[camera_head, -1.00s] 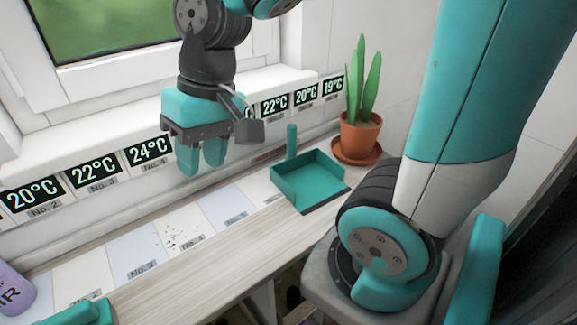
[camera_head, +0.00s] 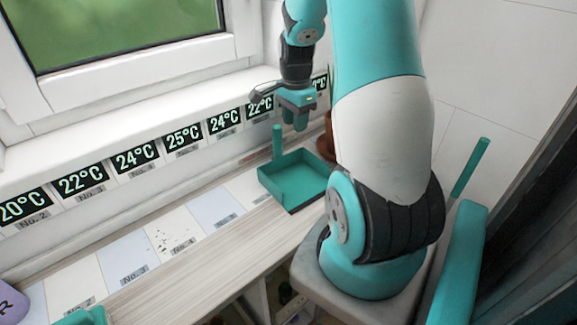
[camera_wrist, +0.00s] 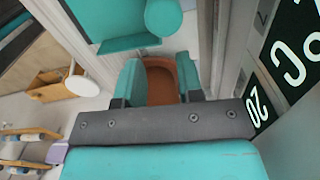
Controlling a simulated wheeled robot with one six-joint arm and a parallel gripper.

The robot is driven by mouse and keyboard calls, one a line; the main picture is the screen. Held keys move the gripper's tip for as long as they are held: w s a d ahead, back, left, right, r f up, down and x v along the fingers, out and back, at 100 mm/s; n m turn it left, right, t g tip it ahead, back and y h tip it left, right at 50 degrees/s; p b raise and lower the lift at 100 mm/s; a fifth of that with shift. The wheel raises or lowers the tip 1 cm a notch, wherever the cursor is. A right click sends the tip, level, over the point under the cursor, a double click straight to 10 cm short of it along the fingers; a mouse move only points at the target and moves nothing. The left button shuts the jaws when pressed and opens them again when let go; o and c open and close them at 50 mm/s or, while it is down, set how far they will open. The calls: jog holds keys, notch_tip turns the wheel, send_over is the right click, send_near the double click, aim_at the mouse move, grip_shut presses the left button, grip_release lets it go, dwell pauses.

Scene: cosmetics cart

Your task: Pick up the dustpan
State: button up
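The teal dustpan (camera_head: 296,182) lies on the counter beside the wall, its open tray facing up. Its short round handle (camera_head: 277,141) stands upright at the tray's far left corner. My gripper (camera_head: 296,122) points down above the tray's far side, to the right of the handle and apart from it. In the wrist view my gripper (camera_wrist: 159,78) has its two teal fingers spread with nothing held between them.
The terracotta plant pot (camera_head: 327,134) is partly hidden behind my arm; terracotta also shows beyond my fingers (camera_wrist: 162,82). Temperature displays (camera_head: 183,139) line the wall. Labelled pale panels (camera_head: 172,240) lie along the counter (camera_head: 215,258). A teal rod (camera_head: 470,167) stands at right.

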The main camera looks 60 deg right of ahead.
send_over(295, 151)
jog(key=f, duration=0.4)
jog(key=shift+w+d+f, duration=0.2)
jog(key=shift+w+f, duration=0.05)
notch_tip(295, 151, down, 5)
jog(key=shift+s+a+f+p, duration=0.1)
jog(key=shift+s+p, duration=0.05)
jog(key=shift+p, duration=0.6)
jog(key=shift+c, duration=0.2)
grip_shut()
